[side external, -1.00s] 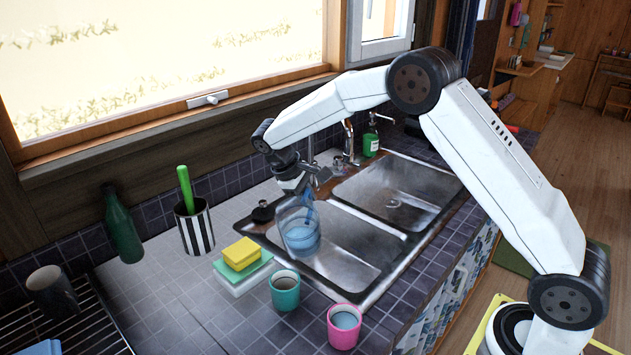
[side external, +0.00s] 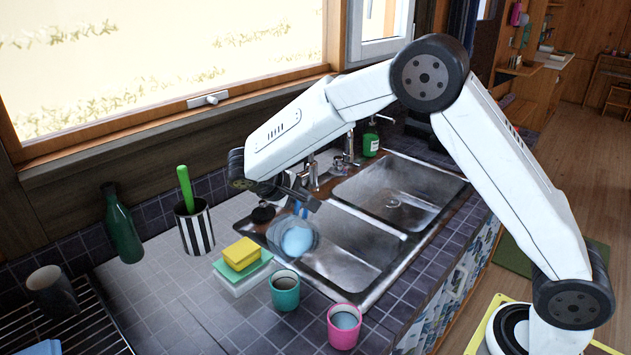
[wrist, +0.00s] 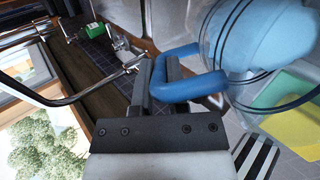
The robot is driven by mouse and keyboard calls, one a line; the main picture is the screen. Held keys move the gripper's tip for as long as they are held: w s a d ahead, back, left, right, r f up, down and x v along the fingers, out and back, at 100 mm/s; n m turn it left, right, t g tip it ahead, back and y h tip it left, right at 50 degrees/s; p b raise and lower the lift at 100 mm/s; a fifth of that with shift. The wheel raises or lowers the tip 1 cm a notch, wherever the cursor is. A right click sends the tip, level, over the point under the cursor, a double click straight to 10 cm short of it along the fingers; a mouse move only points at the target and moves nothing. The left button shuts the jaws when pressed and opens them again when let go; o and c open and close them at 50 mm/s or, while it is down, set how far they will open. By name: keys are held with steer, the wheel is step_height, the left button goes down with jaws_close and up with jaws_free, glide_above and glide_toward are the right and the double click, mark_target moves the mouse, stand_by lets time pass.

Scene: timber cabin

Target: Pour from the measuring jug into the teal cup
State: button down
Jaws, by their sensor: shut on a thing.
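The clear measuring jug (side external: 298,240) with blue contents is tilted in the air over the near edge of the left sink basin. My gripper (wrist: 160,78) is shut on its blue handle (wrist: 180,88) in the wrist view, where the jug's body (wrist: 235,45) fills the upper right. The teal cup (side external: 285,291) stands upright on the tiled counter, below and slightly left of the jug in the side view. The jug and cup are apart, and I see no stream between them. I cannot make out the cup's contents clearly.
A pink cup (side external: 344,327) stands right of the teal cup. Stacked sponges (side external: 242,262), a striped holder (side external: 194,229) with a green-handled tool and a green bottle (side external: 122,225) stand to the left. The double sink (side external: 385,262) and its taps lie behind and right.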

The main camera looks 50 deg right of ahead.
steer(key=shift+s+a+r+h, duration=0.2)
steer(key=shift+a+r+h, duration=0.2)
steer(key=shift+r+h, duration=0.15)
stand_by(1.3)
steer(key=shift+s+a+m+t+h, duration=0.35)
steer(key=shift+a+h, duration=0.25)
steer(key=shift+h, duration=0.25)
stand_by(1.5)
steer(key=shift+s+a+r+m+t+h, duration=0.25)
steer(key=shift+s+a+r+t+h, duration=0.1)
steer(key=shift+a+r+h, duration=0.3)
stand_by(3.2)
